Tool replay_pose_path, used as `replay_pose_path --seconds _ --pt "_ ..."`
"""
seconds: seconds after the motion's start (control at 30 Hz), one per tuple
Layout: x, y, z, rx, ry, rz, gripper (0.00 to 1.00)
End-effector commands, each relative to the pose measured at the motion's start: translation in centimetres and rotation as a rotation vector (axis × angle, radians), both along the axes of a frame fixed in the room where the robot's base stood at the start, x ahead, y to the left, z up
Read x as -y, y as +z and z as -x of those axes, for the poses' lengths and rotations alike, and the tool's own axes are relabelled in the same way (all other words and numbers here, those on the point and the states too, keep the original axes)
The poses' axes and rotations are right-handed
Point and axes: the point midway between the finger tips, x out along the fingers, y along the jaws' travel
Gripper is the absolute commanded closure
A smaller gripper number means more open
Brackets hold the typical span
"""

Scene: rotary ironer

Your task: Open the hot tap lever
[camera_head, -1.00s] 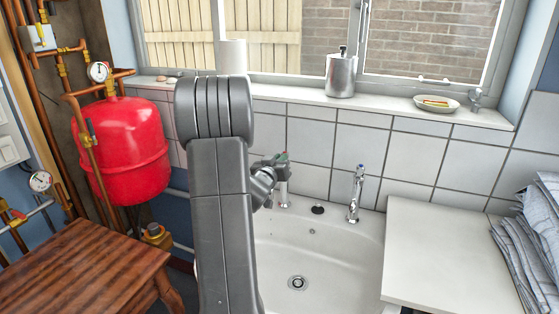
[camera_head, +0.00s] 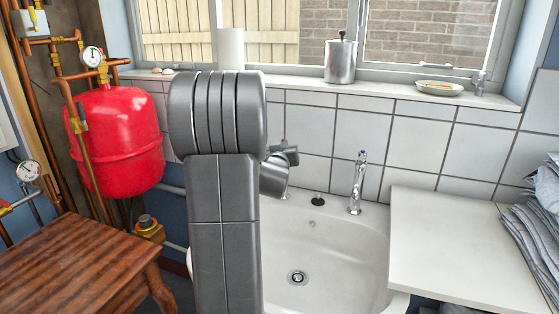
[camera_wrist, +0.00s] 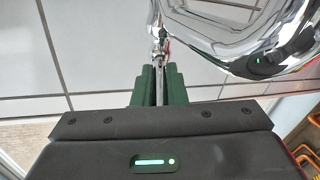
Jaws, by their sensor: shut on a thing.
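The hot tap is mostly hidden behind my arm in the head view. In the wrist view its chrome body (camera_wrist: 225,35) fills the top right, and its thin lever (camera_wrist: 157,45) with a red mark runs between my fingers. My gripper (camera_wrist: 160,72) has green fingers, closed on the lever. In the head view my arm covers most of the gripper. The other tap (camera_head: 357,182), chrome with a blue mark, stands at the back right of the white sink (camera_head: 330,250).
A wooden stool (camera_head: 85,265) and a red tank (camera_head: 118,140) stand at the left. A white worktop (camera_head: 455,245) with folded cloth (camera_head: 535,225) is at the right. The sill holds a metal canister (camera_head: 340,60) and a soap dish (camera_head: 438,88). The sink bowl is empty.

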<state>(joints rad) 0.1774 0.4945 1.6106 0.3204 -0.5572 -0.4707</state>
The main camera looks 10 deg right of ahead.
Motion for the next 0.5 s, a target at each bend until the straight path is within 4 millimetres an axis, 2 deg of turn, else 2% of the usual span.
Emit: replay_pose_path --seconds 0.03,0.5 --pt "0.2 -0.7 0.1 0.003 0.017 0.002 1.00" --pt "1.2 -0.2 0.4 -0.002 0.209 0.000 1.00"
